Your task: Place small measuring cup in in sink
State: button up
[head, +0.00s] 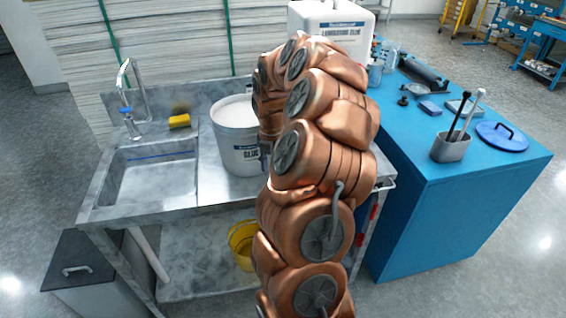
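The sink (150,180) is a grey basin at the left of the metal counter, with a chrome tap (131,95) behind it. It looks empty. I cannot pick out the small measuring cup for certain. Several small clear containers, one of them a clear vessel (375,74), stand at the back left of the blue worktop, partly behind my arm. My copper arm rises through the middle of the view. A small dark part at its left edge, beside the bucket, may be my gripper (265,155). Its fingers are hidden, and I see nothing held.
A white glue bucket (236,135) stands right of the sink. A large white canister (332,28) stands at the back. The blue worktop (430,190) holds a grey brush pot (451,147) and a blue lid (502,137).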

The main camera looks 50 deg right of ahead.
grip_shut()
dwell(0.6)
